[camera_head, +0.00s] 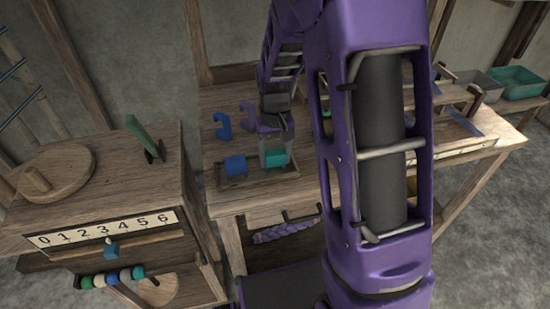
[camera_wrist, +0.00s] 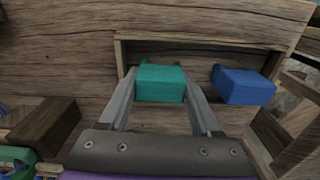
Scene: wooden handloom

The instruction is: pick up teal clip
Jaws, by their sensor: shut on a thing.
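The teal clip (camera_wrist: 161,84) is a small teal block in the wrist view, between the two fingers of my gripper (camera_wrist: 158,98). In the head view the teal clip (camera_head: 275,158) shows at the right part of a shallow wooden tray (camera_head: 258,184), beside the end of my gripper (camera_head: 272,148). My gripper is shut on the teal clip, over the tray. I cannot tell whether the clip touches the tray floor. A blue clip (camera_head: 236,165) sits in the tray to the left; in the wrist view the blue clip (camera_wrist: 242,86) is at the right, apart from my fingers.
Blue (camera_head: 223,125) and purple hook-shaped pieces stand behind the tray. A numbered cabinet (camera_head: 105,228) with a round wooden disc (camera_head: 56,172) stands at the left. A teal bin (camera_head: 517,82) is at the far right. My arm hides much of the bench.

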